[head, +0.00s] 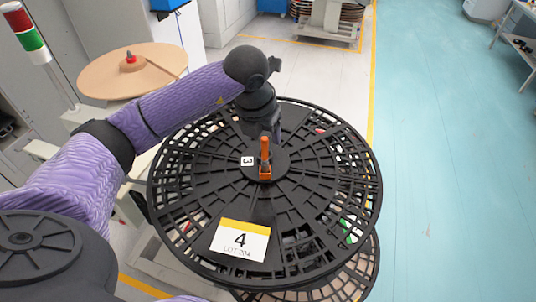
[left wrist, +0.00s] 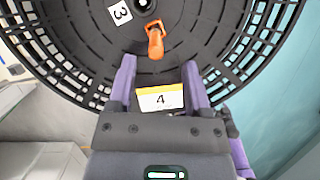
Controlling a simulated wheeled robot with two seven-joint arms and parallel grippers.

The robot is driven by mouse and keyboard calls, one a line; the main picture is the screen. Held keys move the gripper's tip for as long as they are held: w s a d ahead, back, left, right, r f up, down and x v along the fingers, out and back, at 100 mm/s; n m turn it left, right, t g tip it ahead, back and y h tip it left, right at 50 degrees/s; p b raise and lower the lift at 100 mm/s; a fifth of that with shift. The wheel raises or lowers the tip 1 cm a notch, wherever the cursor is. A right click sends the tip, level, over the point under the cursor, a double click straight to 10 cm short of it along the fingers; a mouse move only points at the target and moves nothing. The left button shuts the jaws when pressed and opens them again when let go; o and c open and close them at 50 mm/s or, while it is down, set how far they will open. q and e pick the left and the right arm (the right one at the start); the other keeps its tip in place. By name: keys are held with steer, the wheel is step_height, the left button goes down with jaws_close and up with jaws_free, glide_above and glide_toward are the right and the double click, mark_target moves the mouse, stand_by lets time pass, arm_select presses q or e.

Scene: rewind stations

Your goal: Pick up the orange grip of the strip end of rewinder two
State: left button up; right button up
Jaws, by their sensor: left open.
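The orange grip (head: 265,157) stands near the hub of a large black spoked reel (head: 205,180). In the left wrist view the orange grip (left wrist: 155,42) shows just beyond my fingertips, roughly centred between their lines, and not held. My left gripper (head: 264,131) is over the reel, close behind the grip in the head view. Its two purple fingers (left wrist: 159,64) are apart with no object gripped. A small label "3" (head: 247,161) is beside the hub. A white and yellow card reading "4 LOT 204" (head: 240,240) lies on the reel. My right gripper is not in view.
Another black reel (head: 362,275) shows partly below the first. A tan round disc (head: 130,70) with a red knob stands at the upper left, near a red, white and green signal light (head: 28,35). Teal floor (head: 455,170) at the right is clear.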

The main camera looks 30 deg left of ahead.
mark_target(266, 147)
arm_select(q)
steer(key=p+x, duration=0.1)
steer(key=x, duration=0.5)
steer(key=shift+s+a+p, duration=0.15)
steer(key=shift+a+p, duration=0.1)
steer(key=shift+p, duration=0.15)
steer(key=shift+f, duration=0.35)
jaws_close()
